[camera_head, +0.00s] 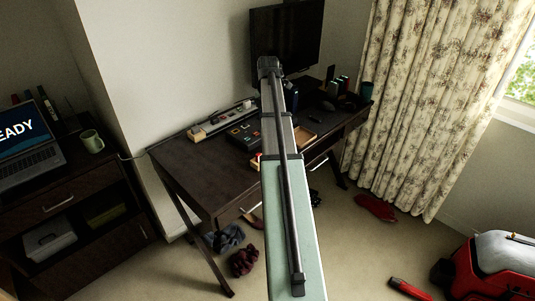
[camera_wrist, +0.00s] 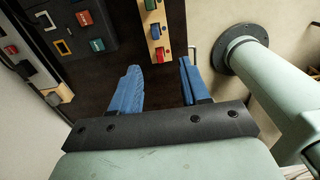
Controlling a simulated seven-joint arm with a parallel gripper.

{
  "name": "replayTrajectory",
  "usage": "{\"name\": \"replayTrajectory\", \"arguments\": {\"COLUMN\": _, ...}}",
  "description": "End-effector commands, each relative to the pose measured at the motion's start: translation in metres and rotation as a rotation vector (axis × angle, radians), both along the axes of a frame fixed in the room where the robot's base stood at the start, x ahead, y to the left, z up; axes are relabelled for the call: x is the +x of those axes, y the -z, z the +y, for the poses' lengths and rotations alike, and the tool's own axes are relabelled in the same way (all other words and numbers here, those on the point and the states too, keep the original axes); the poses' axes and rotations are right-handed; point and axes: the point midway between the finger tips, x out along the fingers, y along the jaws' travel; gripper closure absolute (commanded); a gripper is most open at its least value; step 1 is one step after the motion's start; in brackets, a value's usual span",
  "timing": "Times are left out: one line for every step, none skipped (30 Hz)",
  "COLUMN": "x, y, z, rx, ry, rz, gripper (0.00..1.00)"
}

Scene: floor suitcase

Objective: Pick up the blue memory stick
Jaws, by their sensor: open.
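In the head view my arm hides the gripper and the blue piece.
A dark desk (camera_head: 190,165) carries a black case (camera_head: 243,136), a long pale rack (camera_head: 222,119), a shallow wooden tray (camera_head: 304,138) and a monitor (camera_head: 287,38). A green mug (camera_head: 91,141) and a laptop (camera_head: 28,150) stand on the left cabinet.

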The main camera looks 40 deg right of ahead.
Motion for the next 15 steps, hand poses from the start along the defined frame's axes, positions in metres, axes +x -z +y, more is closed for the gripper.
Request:
{"name": "replayTrajectory", "arguments": {"x": -0.001, "y": 0.005, "z": 0.000, "rx": 0.002, "ry": -0.001, "rz": 0.001, "gripper": 0.54}}
{"name": "replayTrajectory", "arguments": {"x": -0.001, "y": 0.008, "z": 0.000, "rx": 0.002, "ry": -0.001, "rz": 0.002, "gripper": 0.54}}
{"name": "replayTrajectory", "arguments": {"x": -0.001, "y": 0.014, "z": 0.000, "rx": 0.003, "ry": -0.001, "rz": 0.002, "gripper": 0.54}}
{"name": "replayTrajectory", "arguments": {"x": -0.001, "y": 0.019, "z": 0.000, "rx": 0.003, "ry": -0.001, "rz": 0.003, "gripper": 0.54}}
{"name": "replayTrajectory", "arguments": {"x": -0.001, "y": 0.023, "z": 0.000, "rx": 0.003, "ry": -0.001, "rz": 0.003, "gripper": 0.54}}
{"name": "replayTrajectory", "arguments": {"x": -0.001, "y": 0.030, "z": 0.000, "rx": 0.003, "ry": -0.001, "rz": 0.002, "gripper": 0.54}}
{"name": "replayTrajectory", "arguments": {"x": -0.001, "y": 0.035, "z": 0.000, "rx": 0.002, "ry": -0.001, "rz": 0.002, "gripper": 0.54}}
{"name": "replayTrajectory", "arguments": {"x": -0.001, "y": 0.040, "z": 0.000, "rx": 0.003, "ry": -0.001, "rz": 0.002, "gripper": 0.54}}
{"name": "replayTrajectory", "arguments": {"x": -0.001, "y": 0.046, "z": 0.000, "rx": 0.003, "ry": -0.001, "rz": 0.002, "gripper": 0.54}}
{"name": "replayTrajectory", "arguments": {"x": -0.001, "y": 0.051, "z": 0.000, "rx": 0.002, "ry": -0.001, "rz": 0.002, "gripper": 0.54}}
{"name": "replayTrajectory", "arguments": {"x": -0.001, "y": 0.055, "z": 0.000, "rx": 0.002, "ry": -0.001, "rz": 0.002, "gripper": 0.54}}
{"name": "replayTrajectory", "arguments": {"x": 0.000, "y": 0.061, "z": 0.000, "rx": 0.002, "ry": 0.000, "rz": 0.002, "gripper": 0.54}}
{"name": "replayTrajectory", "arguments": {"x": 0.000, "y": 0.065, "z": 0.000, "rx": 0.002, "ry": 0.000, "rz": 0.002, "gripper": 0.54}}
{"name": "replayTrajectory", "arguments": {"x": 0.000, "y": 0.068, "z": 0.000, "rx": 0.002, "ry": 0.000, "rz": 0.002, "gripper": 0.54}}
{"name": "replayTrajectory", "arguments": {"x": 0.000, "y": 0.072, "z": 0.000, "rx": 0.002, "ry": 0.000, "rz": 0.001, "gripper": 0.54}}
